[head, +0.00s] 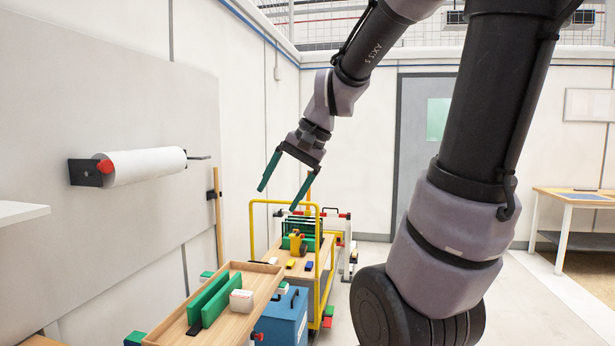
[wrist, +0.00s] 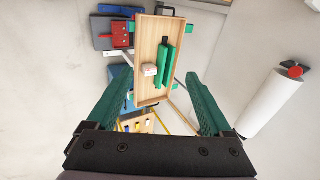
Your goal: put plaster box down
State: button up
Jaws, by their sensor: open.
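The plaster box looks to be the small white box (head: 241,300) that sits in a shallow wooden tray (head: 165,338), beside two long green blocks (head: 208,301). The wrist view shows the same white box (wrist: 149,69) on the tray floor, touching or close to the green blocks (wrist: 164,62). My gripper (head: 279,198) is open, with its two green fingers spread and nothing between them. It hangs in the air well above the tray, apart from the box. Both fingers also show in the wrist view (wrist: 159,74).
A yellow-framed cart (head: 318,262) with a wooden top holding several small items stands behind the tray. A white paper roll (head: 147,164) sticks out from the left wall. The floor at right is mostly clear.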

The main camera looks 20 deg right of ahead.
jog(key=s+d+r+n+t+h, duration=0.2)
jog(key=s+d+r+n+t, duration=0.1)
jog(key=s, duration=0.4)
jog(key=shift+r+h, duration=0.3)
jog(key=shift+r, duration=0.1)
jog(key=shift+o, duration=1.2)
